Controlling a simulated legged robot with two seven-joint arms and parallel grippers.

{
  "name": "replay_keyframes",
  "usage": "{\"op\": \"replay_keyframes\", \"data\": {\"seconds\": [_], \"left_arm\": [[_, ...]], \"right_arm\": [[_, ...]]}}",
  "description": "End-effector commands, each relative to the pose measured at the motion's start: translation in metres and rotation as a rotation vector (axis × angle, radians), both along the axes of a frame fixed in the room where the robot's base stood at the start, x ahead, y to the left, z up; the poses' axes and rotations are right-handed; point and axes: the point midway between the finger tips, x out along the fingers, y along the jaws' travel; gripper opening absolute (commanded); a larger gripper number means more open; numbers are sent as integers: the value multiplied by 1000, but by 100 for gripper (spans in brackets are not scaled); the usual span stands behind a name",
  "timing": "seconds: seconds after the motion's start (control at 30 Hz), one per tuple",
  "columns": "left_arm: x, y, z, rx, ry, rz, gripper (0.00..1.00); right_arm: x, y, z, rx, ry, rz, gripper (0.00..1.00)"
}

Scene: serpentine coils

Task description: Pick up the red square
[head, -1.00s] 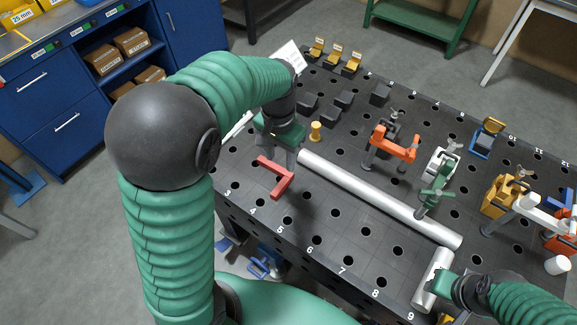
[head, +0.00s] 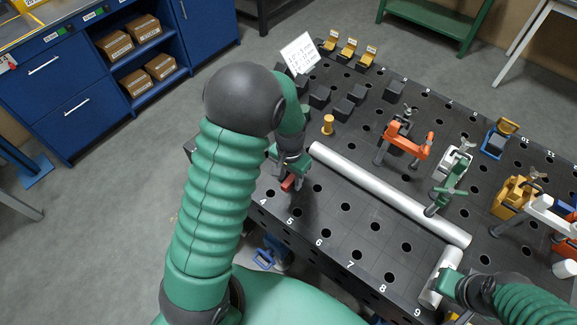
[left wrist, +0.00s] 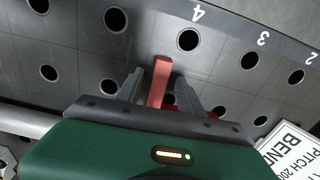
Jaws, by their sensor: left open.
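The red square (head: 288,183), an L-shaped red piece in the earlier view, lies at the left end of the dark perforated table near number 5. My left gripper (head: 284,180) is down over it and hides most of it in the head view. In the left wrist view one red arm of the square (left wrist: 160,80) stands between the two grey fingers of my left gripper (left wrist: 160,92). The jaws are open around it. A bit of red also shows beside the right finger. My right gripper (head: 447,284) is beside a short silver tube (head: 438,277); its fingers are not clear.
A long silver pipe (head: 390,193) lies right of my left gripper. A small yellow peg (head: 327,125) and several dark blocks stand behind. An orange clamp (head: 407,140) and a green clamp (head: 449,193) stand farther right. A white printed card (head: 300,54) is at the far left edge.

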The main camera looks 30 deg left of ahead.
Motion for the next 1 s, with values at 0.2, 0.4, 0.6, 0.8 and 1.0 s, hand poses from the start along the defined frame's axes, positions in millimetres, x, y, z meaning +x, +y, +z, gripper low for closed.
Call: {"op": "replay_keyframes", "data": {"seconds": [0.2,0.4,0.6,0.8,1.0], "left_arm": [[-1,0,0,1,-1,0,22],[0,0,1,1,-1,-1,0],[0,0,1,0,-1,-1,0],[0,0,1,1,-1,-1,0],[0,0,1,1,-1,0,0]], "right_arm": [[0,0,0,0,0,0,36],[0,0,0,0,0,0,36],[0,0,0,0,0,0,36],[0,0,0,0,0,0,36],[0,0,0,0,0,0,36]]}}
